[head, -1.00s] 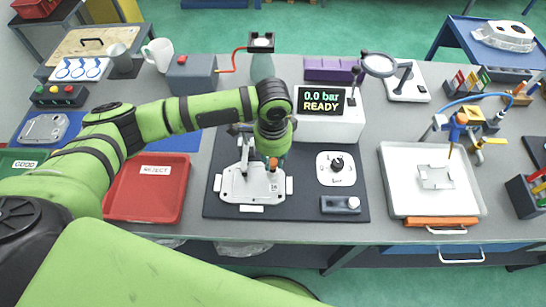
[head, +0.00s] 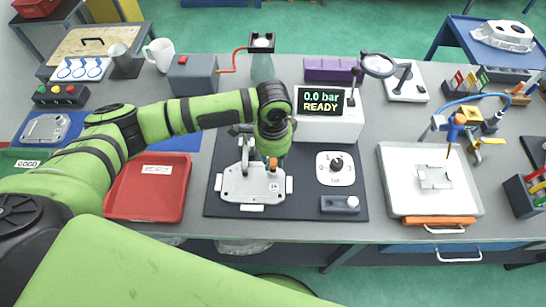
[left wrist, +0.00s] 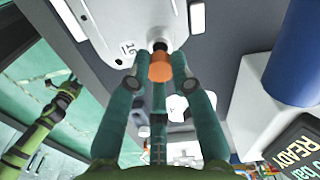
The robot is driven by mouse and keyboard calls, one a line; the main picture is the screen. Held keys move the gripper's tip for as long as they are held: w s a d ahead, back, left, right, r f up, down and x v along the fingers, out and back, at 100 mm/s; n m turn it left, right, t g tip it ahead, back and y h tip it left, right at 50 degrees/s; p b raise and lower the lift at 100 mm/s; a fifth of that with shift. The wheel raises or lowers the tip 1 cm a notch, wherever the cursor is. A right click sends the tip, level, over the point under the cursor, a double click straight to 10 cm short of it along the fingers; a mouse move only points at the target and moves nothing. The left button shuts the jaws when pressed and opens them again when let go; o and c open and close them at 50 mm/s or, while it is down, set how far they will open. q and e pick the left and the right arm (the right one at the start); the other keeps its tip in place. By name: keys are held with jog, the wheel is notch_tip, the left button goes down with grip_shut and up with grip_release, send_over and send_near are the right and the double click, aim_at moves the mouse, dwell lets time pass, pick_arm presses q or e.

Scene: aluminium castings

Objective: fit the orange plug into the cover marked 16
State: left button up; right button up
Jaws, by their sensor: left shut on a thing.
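The grey-white cover (head: 240,186) lies on the dark mat, and a label reading 16 shows near its right end. It also shows at the top of the left wrist view (left wrist: 118,22), with its 16 label upside down. My left gripper (head: 272,153) is shut on the orange plug (head: 273,164) at the cover's upper right edge. In the left wrist view the plug (left wrist: 160,67) sits between the fingertips. Its dark end points at the cover's edge and meets it or nearly so; how deep it sits I cannot tell. My right gripper is not in view.
A toggle clamp (head: 246,150) stands behind the cover. The display (head: 322,102) reads 0.0 bar READY. A white plate with a black knob (head: 336,168) and a small grey block (head: 340,204) are to the right. The red reject tray (head: 147,205) is at left.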

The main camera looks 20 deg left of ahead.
aim_at(273, 162)
pick_arm(q)
jog(key=shift+p, duration=0.5)
jog(key=shift+f+b, duration=0.6)
jog(key=shift+f, duration=0.65)
jog(key=o, duration=0.8)
jog(key=shift+r, duration=0.1)
notch_tip(273, 162, up, 12)
jog(key=shift+f, duration=0.1)
dwell(0.4)
